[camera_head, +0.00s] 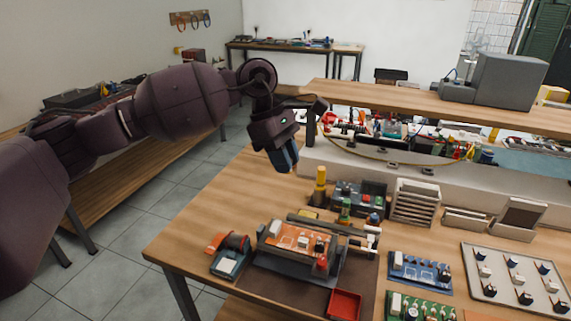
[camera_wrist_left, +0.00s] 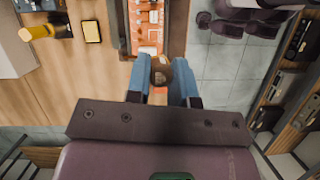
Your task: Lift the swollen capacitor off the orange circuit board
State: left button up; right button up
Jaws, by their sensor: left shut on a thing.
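The orange circuit board (camera_head: 290,236) lies in a dark holder on the wooden bench, with white and dark parts on it. It also shows at the top of the left wrist view (camera_wrist_left: 149,36). My left gripper (camera_head: 287,162) is raised well above the bench, behind the board, with its blue fingers pointing down. In the left wrist view its fingers (camera_wrist_left: 161,82) are shut on a small dark thing, which I take to be the swollen capacitor (camera_wrist_left: 160,77); the fingers hide most of it. It appears clear of the board. My right gripper is not in view.
A red tray (camera_head: 344,304) stands before the holder. A yellow-topped bottle (camera_head: 320,184) and a slotted rack (camera_head: 414,203) stand behind. Blue (camera_head: 420,270) and green boards lie right. The bench's left part is clear.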

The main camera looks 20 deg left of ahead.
pick_arm(q)
jog(key=shift+r, duration=0.65)
jog(key=shift+r+p, duration=0.5)
jog(key=shift+r, duration=0.95)
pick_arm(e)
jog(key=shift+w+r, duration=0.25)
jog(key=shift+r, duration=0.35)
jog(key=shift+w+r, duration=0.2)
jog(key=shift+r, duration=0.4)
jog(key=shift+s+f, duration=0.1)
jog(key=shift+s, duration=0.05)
